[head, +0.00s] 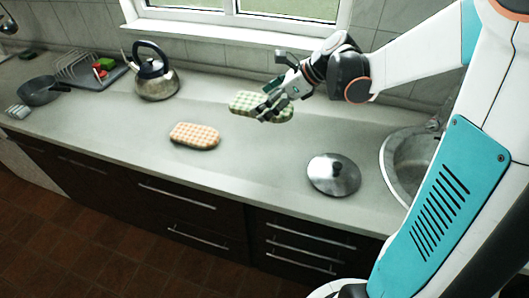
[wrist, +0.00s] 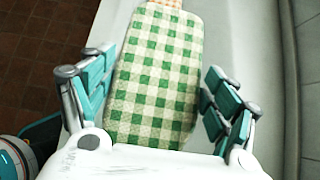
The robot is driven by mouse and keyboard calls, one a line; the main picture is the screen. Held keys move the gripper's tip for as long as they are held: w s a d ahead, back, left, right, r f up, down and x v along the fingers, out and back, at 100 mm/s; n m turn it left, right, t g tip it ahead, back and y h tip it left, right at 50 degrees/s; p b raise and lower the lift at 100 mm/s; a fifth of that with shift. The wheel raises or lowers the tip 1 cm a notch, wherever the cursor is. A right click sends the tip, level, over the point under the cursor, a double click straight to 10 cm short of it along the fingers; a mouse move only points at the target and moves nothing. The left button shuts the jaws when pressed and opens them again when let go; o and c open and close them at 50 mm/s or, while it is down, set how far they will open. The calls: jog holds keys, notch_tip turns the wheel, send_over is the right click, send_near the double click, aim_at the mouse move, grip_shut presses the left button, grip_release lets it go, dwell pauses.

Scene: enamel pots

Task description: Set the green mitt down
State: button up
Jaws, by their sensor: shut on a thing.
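The green checked mitt (head: 243,100) is at the back middle of the counter in the head view. My gripper (head: 268,106) is shut on it, and the fingers cover part of its right side. In the wrist view the mitt (wrist: 155,75) stretches lengthwise between the two teal-padded fingers (wrist: 158,92). It lies at or just above the counter (head: 265,160); I cannot tell whether it touches.
An orange checked mitt (head: 195,136) lies nearer the front edge. A steel lid (head: 333,174) and a sink (head: 408,165) are to the right. A kettle (head: 155,78), dish rack (head: 80,68) and dark pan (head: 40,91) are to the left. Counter between orange mitt and lid is clear.

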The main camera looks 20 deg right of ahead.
notch_tip(320, 180, down, 19)
jog(key=b, duration=0.7)
jog(key=o, duration=1.2)
jog(key=shift+c, duration=0.2)
jog(key=shift+r, duration=0.2)
jog(key=p+v, duration=0.4)
jog(key=v, duration=0.7)
jog(key=shift+s+d+r, duration=0.15)
jog(key=shift+s+d, duration=0.1)
jog(key=shift+d, duration=0.1)
